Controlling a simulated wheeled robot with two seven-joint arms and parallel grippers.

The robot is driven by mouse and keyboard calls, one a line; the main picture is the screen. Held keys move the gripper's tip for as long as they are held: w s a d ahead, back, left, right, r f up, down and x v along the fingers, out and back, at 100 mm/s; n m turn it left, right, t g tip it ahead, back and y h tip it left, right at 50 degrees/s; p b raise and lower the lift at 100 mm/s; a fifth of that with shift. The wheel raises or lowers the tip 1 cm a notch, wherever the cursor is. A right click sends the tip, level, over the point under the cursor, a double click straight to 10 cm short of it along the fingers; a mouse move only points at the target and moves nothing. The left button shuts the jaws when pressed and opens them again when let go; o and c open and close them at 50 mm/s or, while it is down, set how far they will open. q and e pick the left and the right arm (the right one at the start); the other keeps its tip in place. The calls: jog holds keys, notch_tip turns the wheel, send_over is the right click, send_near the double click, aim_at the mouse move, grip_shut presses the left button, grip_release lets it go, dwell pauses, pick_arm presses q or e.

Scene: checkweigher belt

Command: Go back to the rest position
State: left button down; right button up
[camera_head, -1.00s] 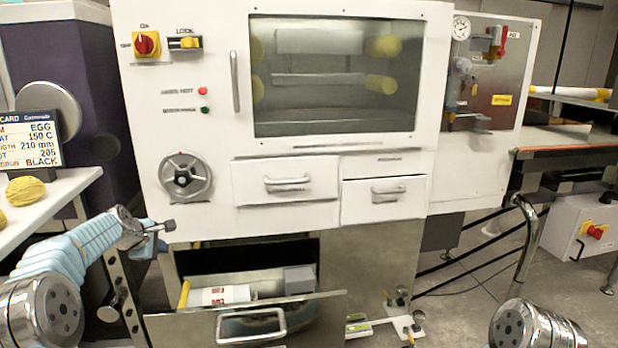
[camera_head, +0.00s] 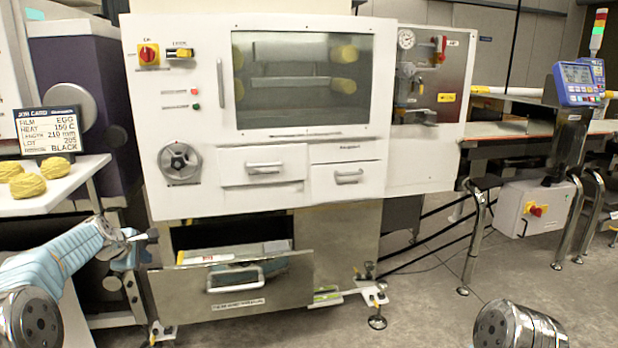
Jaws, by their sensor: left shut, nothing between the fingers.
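My left gripper (camera_head: 143,238) is at the lower left, on the light blue arm. Its fingers are shut and empty. It hangs in the air in front of the white machine, left of the open bottom drawer. The right gripper does not show; only a round metal part of my right arm is at the lower right.
The white machine (camera_head: 292,220) fills the middle. Its open bottom drawer (camera_head: 297,290) sticks out near my left gripper. A shelf (camera_head: 40,203) with yellow food lumps (camera_head: 27,185) is at left. A belt with a blue display (camera_head: 577,82) stands at right.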

pick_arm(q)
jog(key=s+d+f+m+g+h, duration=0.1)
jog(key=s+d+f+m+g, duration=0.15)
jog(key=s+d+f, duration=0.55)
jog(key=s+d+f+m+g, duration=0.15)
jog(key=d+f+m, duration=0.3)
jog(key=f, duration=0.75)
jog(key=s+d+f+m+g+h, duration=0.1)
jog(key=s+d+f+m, duration=0.1)
jog(key=s+d+f, duration=0.6)
jog(key=s+d+f+m+g, duration=0.1)
jog(key=s+d+f+m, duration=0.2)
jog(key=s, duration=0.4)
jog(key=s+d+f+m+g+h, duration=0.1)
jog(key=s+d+f+m, duration=0.2)
jog(key=s+d, duration=0.2)
jog(key=s+d+f+m+g, duration=0.1)
jog(key=s+d+f+m, duration=0.2)
jog(key=s, duration=0.8)
jog(key=shift+d+f+h, duration=0.2)
jog(key=shift+d+h, duration=0.2)
jog(key=shift+d, duration=0.45)
